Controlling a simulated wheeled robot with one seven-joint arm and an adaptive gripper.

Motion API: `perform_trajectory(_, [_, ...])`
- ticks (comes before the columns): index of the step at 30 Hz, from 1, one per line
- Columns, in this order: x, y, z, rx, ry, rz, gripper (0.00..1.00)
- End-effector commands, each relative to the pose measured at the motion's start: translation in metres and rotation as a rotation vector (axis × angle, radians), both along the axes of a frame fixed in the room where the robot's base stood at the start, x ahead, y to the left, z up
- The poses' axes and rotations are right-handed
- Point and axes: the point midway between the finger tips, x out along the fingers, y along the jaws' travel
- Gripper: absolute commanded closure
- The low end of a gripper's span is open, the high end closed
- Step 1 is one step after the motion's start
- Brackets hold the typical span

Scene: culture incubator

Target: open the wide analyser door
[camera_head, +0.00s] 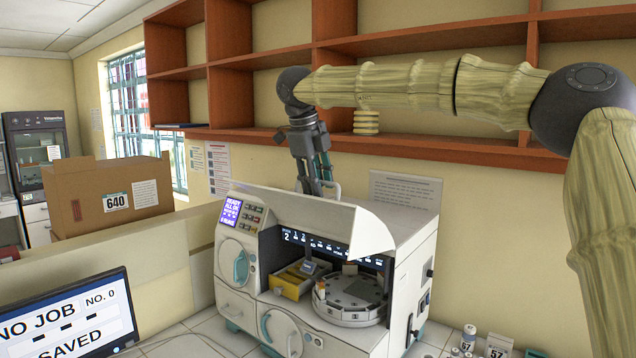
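The analyser (408,262) is a white bench machine against the wall. Its wide door (325,218) is a pale curved panel, tilted up at the top front. Below it the chamber is exposed, with a round carousel (350,312) and a yellow block (290,284) inside. My gripper (318,186) points down just behind the raised door's upper edge, above the analyser's top. The fingertips are partly hidden there, so I cannot tell whether they touch the door or how far apart they are.
Red-brown shelves (440,146) run along the wall behind my arm. Small bottles (468,338) stand at the analyser's right.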

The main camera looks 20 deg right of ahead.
Motion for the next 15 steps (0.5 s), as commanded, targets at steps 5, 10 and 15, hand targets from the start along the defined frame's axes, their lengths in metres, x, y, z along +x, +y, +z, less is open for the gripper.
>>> perform_trajectory(5, [-0.001, 0.002, 0.005, 0.0, -0.002, -0.001, 0.69])
perform_trajectory(10, [-0.004, 0.007, 0.026, 0.001, -0.003, 0.0, 0.69])
perform_trajectory(15, [-0.009, 0.015, 0.055, 0.0, -0.002, 0.0, 0.69])
